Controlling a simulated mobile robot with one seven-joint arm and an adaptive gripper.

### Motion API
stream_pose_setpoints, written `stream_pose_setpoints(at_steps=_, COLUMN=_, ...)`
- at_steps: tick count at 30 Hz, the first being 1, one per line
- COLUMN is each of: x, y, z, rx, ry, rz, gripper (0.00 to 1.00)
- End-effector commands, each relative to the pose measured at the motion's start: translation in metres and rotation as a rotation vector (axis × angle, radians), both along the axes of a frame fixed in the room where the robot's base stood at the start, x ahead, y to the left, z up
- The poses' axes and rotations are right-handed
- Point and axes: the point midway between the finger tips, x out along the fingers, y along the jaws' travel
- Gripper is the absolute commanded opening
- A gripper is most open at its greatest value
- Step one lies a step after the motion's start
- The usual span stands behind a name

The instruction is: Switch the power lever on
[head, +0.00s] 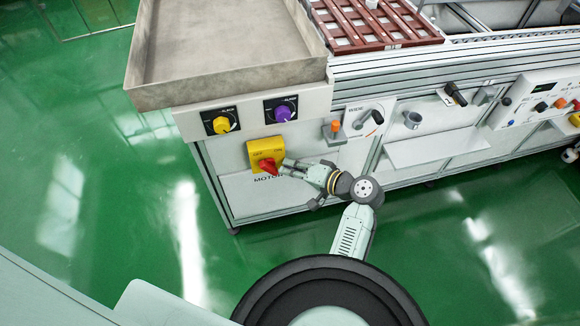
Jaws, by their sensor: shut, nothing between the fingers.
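The red power lever (267,165) sits on a yellow switch plate (254,151) on the front panel of the conveyor cabinet, above a label that starts with "MOTOR". Small lettering shows on the plate's upper part. My gripper (284,168) is shut and empty, with its tip right at the right side of the red lever. It looks to be touching or very close to it; I cannot tell which. My gripper's tip hides a little of the lever's right end.
A yellow knob (221,125) and a purple knob (284,112) are on the panel above. An orange-topped part (335,128) and a dial with a handle (374,117) are to the right. A grey tray (220,50) overhangs the panel. The green floor in front is clear.

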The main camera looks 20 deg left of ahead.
Motion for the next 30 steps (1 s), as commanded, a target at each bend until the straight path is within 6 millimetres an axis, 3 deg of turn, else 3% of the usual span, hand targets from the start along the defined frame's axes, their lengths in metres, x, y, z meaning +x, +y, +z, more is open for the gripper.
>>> stream_pose_setpoints(at_steps=30, x=-0.001, y=0.001, z=-0.017, rx=0.233, ry=0.160, rz=0.000, gripper=0.00)
